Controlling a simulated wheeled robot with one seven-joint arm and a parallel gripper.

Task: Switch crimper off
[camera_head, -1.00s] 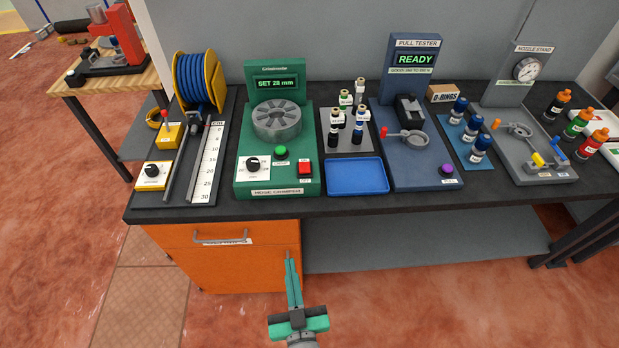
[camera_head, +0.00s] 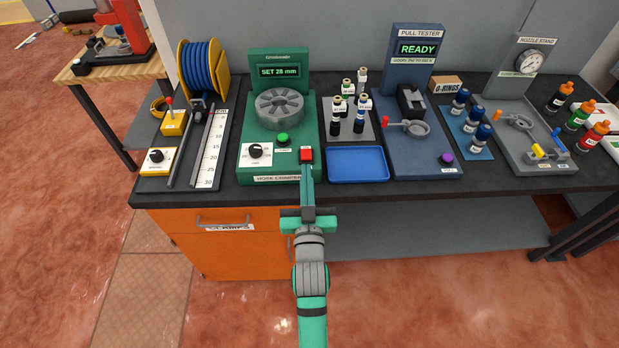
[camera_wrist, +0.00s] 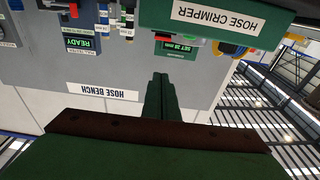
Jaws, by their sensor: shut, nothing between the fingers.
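The green hose crimper (camera_head: 272,166) stands on the bench in the head view, its display (camera_head: 279,71) reading "SET 28 mm". On its front panel are a black dial (camera_head: 255,151), a green button (camera_head: 282,139) and a red switch (camera_head: 306,154) at the right. My gripper (camera_head: 307,170) is shut and empty, its fingertips at the crimper's front right edge, just below the red switch in the picture. I cannot tell whether they touch it. In the wrist view the crimper's label plate (camera_wrist: 228,20) appears upside down beyond my shut fingers (camera_wrist: 161,80).
The pull tester (camera_head: 421,150) stands further right. A cutting ruler (camera_head: 212,150) and hose reel (camera_head: 199,72) are at left. An orange drawer cabinet (camera_head: 225,250) is below.

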